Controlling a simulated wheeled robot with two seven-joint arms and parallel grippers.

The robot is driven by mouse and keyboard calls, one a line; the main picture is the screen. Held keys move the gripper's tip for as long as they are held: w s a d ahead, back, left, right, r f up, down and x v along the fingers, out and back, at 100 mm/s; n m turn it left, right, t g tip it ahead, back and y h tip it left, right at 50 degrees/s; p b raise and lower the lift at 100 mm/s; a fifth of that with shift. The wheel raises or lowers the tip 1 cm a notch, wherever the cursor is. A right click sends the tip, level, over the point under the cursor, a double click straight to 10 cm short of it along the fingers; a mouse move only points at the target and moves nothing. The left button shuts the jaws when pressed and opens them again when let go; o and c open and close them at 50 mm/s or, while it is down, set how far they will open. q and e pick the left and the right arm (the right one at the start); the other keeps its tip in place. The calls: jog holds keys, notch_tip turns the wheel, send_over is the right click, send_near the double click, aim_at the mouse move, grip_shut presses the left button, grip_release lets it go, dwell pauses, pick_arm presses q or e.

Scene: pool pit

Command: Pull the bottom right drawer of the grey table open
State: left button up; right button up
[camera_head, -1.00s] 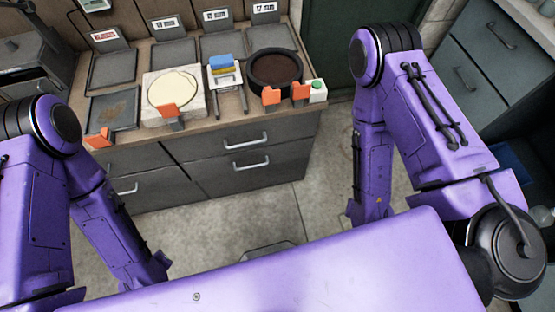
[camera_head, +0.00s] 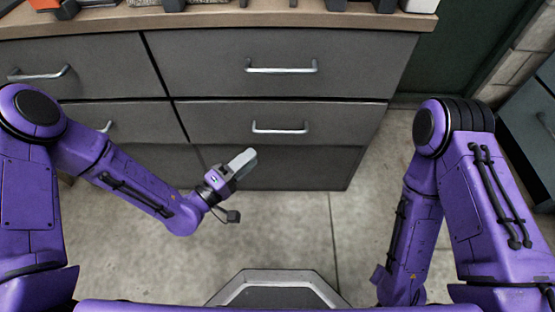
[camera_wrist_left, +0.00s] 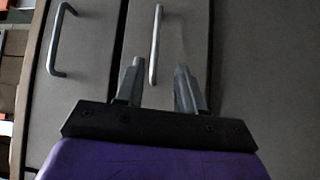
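The grey table (camera_head: 158,68) fills the upper part of the head view. Its bottom right drawer (camera_head: 340,115) is closed, with a silver bar handle (camera_head: 280,128) in the middle of its front. My left gripper (camera_head: 243,163) is in front of the table, below and a little left of that handle. In the left wrist view the left gripper (camera_wrist_left: 157,85) has its two fingers apart with nothing held. There the drawer's handle (camera_wrist_left: 155,45) appears beyond and between the fingertips; I cannot tell how far off it is. My right gripper is not visible.
The top right drawer's handle (camera_head: 281,68) sits above, and it shows at the left of the wrist view (camera_wrist_left: 60,40). More closed drawers are on the left. The floor (camera_head: 285,225) before the table is clear. A dark cabinet (camera_head: 545,125) stands at the far right.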

aim_at(278, 136)
pick_arm(q)
jog(key=shift+h, duration=0.3)
jog(key=b+x, duration=0.2)
jog(key=x, duration=0.9)
jog(key=shift+s+r, duration=0.1)
jog(key=shift+s, duration=0.05)
grip_shut()
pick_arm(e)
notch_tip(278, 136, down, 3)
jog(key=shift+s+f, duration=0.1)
